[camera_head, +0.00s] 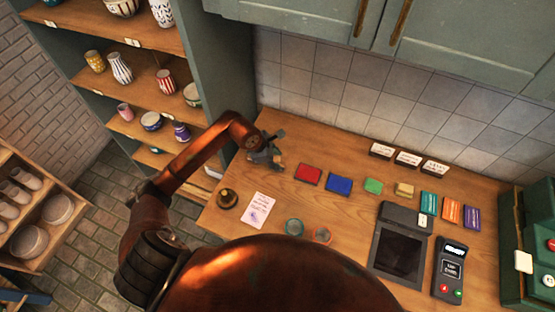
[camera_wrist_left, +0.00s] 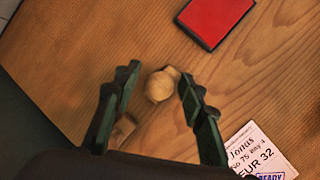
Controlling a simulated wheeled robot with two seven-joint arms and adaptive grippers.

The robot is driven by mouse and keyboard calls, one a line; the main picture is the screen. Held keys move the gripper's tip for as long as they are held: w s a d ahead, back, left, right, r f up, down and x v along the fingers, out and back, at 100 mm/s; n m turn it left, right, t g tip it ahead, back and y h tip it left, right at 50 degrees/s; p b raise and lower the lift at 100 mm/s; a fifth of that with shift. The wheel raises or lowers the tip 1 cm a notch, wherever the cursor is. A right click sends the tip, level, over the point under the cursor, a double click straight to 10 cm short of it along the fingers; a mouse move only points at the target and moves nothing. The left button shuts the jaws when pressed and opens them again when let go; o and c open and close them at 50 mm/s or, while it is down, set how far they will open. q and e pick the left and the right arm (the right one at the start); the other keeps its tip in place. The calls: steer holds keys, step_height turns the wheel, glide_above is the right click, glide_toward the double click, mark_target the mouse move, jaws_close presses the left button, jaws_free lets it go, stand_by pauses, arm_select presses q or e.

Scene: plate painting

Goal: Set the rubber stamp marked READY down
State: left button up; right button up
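A rubber stamp with a round, pale wooden knob (camera_wrist_left: 160,86) stands on the wooden counter between the fingers of my left gripper (camera_wrist_left: 158,80). Its marking is hidden, so I cannot read whether it says READY. The fingers are spread, with a gap visible on the knob's left side; the right finger is close to it. Another pale wooden piece (camera_wrist_left: 123,128) shows partly behind the left finger. In the head view my left gripper (camera_head: 268,154) is low over the counter's back left. A paper slip (camera_wrist_left: 262,152) bears a blue READY print. My right gripper is out of view.
A red ink pad (camera_head: 308,174) and a blue one (camera_head: 339,184) lie right of the gripper. A brass bell (camera_head: 227,198) stands near the left edge. Two small cups (camera_head: 294,227) and a dark tablet stand (camera_head: 400,250) are further right. The tiled wall is behind.

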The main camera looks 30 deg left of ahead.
arm_select(q)
steer(key=shift+r, duration=0.1)
steer(key=b+v, duration=0.1)
steer(key=v, duration=1.1)
